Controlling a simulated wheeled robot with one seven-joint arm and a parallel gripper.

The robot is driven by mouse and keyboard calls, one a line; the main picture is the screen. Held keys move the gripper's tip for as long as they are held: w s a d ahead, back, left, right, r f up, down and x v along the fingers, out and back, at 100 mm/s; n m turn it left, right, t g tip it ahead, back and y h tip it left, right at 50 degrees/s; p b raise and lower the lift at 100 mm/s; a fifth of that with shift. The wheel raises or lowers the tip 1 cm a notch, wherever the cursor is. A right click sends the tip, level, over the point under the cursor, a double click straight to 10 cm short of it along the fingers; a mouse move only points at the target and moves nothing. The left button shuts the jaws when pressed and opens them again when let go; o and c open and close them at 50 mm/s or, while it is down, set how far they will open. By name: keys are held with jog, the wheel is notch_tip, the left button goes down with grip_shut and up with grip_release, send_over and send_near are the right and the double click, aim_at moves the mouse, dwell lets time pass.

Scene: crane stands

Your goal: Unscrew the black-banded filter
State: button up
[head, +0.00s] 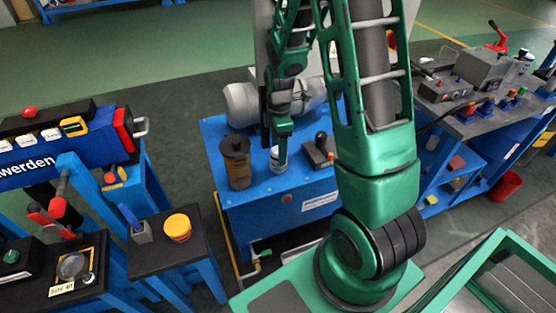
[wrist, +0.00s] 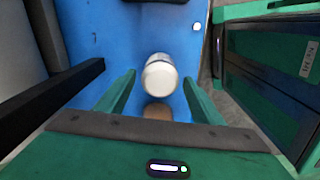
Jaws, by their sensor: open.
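A white, round-ended filter (wrist: 160,78) stands on the blue stand (wrist: 110,30). A thin dark band shows at its far edge in the wrist view. In the head view the filter (head: 277,162) is partly hidden behind my gripper (head: 281,150). My gripper is open in the wrist view (wrist: 159,77), one finger on each side of the filter with a gap to both. I cannot tell how far the fingertips reach down beside it. A brown round patch (wrist: 157,111) shows just nearer than the filter.
A brown cylinder (head: 236,165) stands left of the filter on the blue stand. A dark box with a black knob (head: 320,150) sits to the right, and a grey motor-like body (head: 240,103) behind. A side table with a yellow cup (head: 178,227) is at left.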

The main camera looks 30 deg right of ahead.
jog(key=m, duration=1)
jog(key=shift+m, duration=0.3)
jog(key=c, duration=1.2)
jog(key=shift+r, duration=0.1)
jog(key=shift+n, duration=0.6)
jog(key=n, duration=0.3)
grip_shut()
jog(key=shift+n, duration=0.6)
